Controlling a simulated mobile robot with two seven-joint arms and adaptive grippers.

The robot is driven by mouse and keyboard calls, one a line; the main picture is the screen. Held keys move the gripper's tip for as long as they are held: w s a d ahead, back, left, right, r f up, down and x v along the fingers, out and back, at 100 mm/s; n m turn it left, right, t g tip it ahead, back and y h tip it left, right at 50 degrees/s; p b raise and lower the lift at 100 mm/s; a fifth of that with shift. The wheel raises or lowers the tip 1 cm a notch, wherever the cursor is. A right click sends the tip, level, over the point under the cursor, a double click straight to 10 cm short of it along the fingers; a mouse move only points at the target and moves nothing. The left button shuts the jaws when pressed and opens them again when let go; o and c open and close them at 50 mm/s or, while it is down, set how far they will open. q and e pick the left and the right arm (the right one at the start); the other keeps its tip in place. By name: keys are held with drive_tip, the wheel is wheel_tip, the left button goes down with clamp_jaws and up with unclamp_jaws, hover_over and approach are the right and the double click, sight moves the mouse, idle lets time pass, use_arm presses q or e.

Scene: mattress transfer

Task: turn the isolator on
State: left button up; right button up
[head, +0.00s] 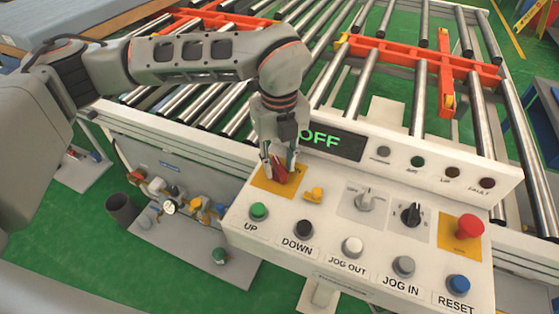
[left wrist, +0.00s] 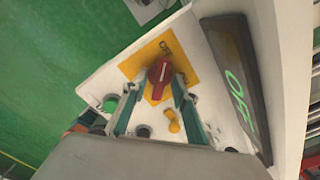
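The isolator is a red rotary handle (left wrist: 158,78) on a yellow plate (left wrist: 187,63) at the left end of the control panel; in the head view the handle (head: 280,172) is partly hidden by my gripper. My left gripper (head: 278,160) reaches down over it. In the left wrist view, the gripper's two fingers (left wrist: 157,84) stand apart on either side of the handle, with small gaps seeming to show, so it looks open around it. The display (head: 325,139) reads OFF in green. My right gripper is not in view.
A small yellow knob (head: 313,194) sits close beside the isolator. A row of push buttons, including the green UP button (head: 259,211), runs along the panel's front. A red emergency button (head: 468,227) is at the right. Roller conveyors (head: 371,75) lie behind the panel.

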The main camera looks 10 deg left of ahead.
use_arm(q)
clamp_jaws()
drive_tip(key=shift+m, duration=0.3)
drive_tip(key=m+b, duration=0.2)
drive_tip(key=shift+m, duration=0.4)
drive_tip(key=m+b, duration=0.1)
drive_tip(key=m, duration=0.8)
drive_tip(key=shift+r, duration=0.1)
drive_tip(key=m, duration=0.5)
drive_tip(key=shift+m, duration=0.4)
